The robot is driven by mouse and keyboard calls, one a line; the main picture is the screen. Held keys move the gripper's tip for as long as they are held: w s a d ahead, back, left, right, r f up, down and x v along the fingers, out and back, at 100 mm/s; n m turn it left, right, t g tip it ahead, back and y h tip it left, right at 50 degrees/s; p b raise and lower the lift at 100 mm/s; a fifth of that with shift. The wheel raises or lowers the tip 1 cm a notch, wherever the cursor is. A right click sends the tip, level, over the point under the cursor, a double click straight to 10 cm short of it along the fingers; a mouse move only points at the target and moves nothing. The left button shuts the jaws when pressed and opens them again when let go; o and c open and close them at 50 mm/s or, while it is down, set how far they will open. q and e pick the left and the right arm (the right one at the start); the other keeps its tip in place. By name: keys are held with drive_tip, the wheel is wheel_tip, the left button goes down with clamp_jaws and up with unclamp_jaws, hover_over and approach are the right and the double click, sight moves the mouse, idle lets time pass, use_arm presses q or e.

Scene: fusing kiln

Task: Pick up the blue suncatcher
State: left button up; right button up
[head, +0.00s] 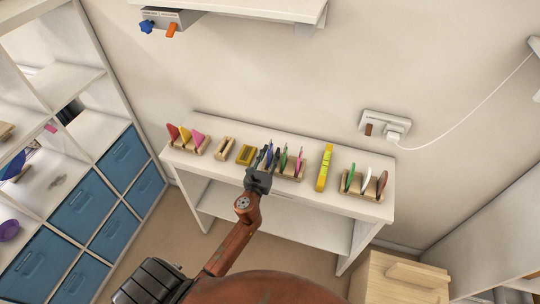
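A blue piece (269,150), most likely the blue suncatcher, stands in the wooden rack near the middle of the white table. It is small and partly hidden by my gripper. My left gripper (264,163) is at this rack, with its dark fingers pointing away from me at the blue piece. The fingers overlap the piece in the picture, and I cannot tell whether they are open or closed on it. Green and pink pieces (299,163) stand just to its right in the same rack. My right gripper is not in view.
The white table (340,202) also bears a rack with red, yellow and pink pieces (185,137), yellow blocks and a rack with green, white and brown pieces (367,181). A shelf (240,5) hangs above. Blue bins (123,157) stand left, a wooden box (395,280) at lower right.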

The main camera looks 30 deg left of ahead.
sight(269, 149)
use_arm(q)
drive_tip(key=shift+c, duration=1)
clamp_jaws()
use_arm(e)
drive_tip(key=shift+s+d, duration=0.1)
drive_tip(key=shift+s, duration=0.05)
